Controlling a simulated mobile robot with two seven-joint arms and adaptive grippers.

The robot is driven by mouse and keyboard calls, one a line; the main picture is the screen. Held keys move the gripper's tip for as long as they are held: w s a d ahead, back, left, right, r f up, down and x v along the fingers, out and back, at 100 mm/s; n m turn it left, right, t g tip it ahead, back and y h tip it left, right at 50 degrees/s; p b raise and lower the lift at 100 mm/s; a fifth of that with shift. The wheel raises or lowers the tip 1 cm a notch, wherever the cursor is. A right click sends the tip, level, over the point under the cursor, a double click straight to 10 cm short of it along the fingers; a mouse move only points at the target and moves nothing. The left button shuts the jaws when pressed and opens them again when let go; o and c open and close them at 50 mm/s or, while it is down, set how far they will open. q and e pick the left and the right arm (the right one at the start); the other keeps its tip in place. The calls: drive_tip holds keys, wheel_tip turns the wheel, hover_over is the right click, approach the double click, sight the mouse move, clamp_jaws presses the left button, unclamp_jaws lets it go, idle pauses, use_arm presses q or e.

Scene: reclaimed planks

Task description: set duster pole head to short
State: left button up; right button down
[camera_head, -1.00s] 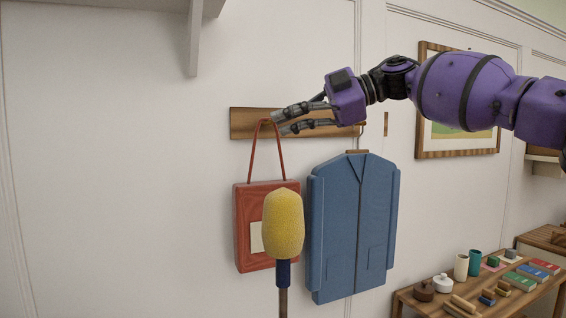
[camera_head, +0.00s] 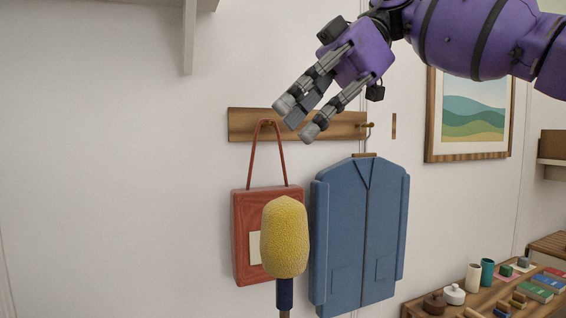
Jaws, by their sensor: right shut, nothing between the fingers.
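The duster pole has a fuzzy yellow head (camera_head: 284,238) on a dark blue collar (camera_head: 285,293), standing upright at the bottom middle. Only a short piece of its brown pole shows under the collar; the rest is below the picture edge. My right gripper (camera_head: 297,119) comes in from the upper right, shut and empty. Its fingers point down and left, above the duster head and apart from it, in front of the peg rail. My left gripper is not in view.
A red bag (camera_head: 243,211) and a blue jacket (camera_head: 344,240) hang from a wooden peg rail (camera_head: 240,124) behind the duster. A low table (camera_head: 413,307) with several small items stands at lower right. A framed picture (camera_head: 472,112) hangs at right. The left wall is bare.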

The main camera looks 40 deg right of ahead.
sight(284, 196)
drive_tip(key=x, duration=0.3)
drive_tip(key=shift+a+f, duration=0.2)
drive_tip(key=shift+a, duration=0.2)
wheel_tip(284, 196, down, 3)
drive_tip(key=shift+d, duration=0.1)
drive_tip(key=shift+d+f, duration=0.1)
drive_tip(key=shift+f, duration=0.3)
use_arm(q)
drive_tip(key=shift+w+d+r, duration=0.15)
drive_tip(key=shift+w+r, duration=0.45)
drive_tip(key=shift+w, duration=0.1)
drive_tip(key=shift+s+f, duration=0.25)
